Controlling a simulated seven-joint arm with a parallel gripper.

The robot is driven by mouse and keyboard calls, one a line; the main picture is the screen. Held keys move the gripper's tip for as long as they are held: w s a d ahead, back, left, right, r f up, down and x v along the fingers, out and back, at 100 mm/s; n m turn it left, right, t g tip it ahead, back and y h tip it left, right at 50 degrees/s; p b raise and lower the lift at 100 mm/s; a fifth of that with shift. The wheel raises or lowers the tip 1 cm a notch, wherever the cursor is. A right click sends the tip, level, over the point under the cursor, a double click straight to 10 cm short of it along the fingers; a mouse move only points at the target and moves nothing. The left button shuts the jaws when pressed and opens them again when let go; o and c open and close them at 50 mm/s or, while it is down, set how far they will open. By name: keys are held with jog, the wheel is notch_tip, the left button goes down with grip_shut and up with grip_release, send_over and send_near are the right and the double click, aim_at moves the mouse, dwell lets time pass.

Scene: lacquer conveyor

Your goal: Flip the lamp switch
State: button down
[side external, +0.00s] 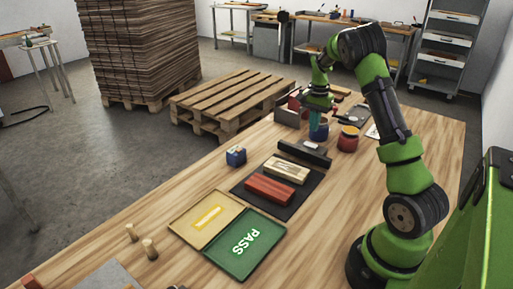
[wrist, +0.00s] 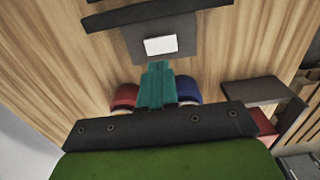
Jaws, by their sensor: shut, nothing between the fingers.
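In the wrist view a white rectangular piece (wrist: 160,46) sits on a dark grey plate (wrist: 133,45); it looks like the lamp switch, but I cannot be sure. In the side view a dark bar-like unit (side external: 303,152) stands behind the black mat, with a small pale spot on it. My gripper (side external: 315,130) points down over the table beside this unit. Its teal fingers, also in the wrist view (wrist: 159,68), are shut and empty. Their tips appear just short of the white piece; contact cannot be told.
A blue can (side external: 319,132) and a red can (side external: 348,139) stand close to my fingers. The black mat (side external: 240,190) holds a red block (side external: 269,189) and a pale wood block (side external: 287,168). A green PASS tray (side external: 267,262) lies in front. Dark boxes stand behind my gripper.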

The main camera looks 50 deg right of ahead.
aim_at(307, 143)
notch_tip(307, 143, up, 9)
jog(key=shift+f, duration=0.15)
jog(key=shift+w+a, duration=0.2)
jog(key=shift+w, duration=0.55)
notch_tip(307, 143, down, 14)
jog(key=shift+f, duration=0.1)
dwell(0.4)
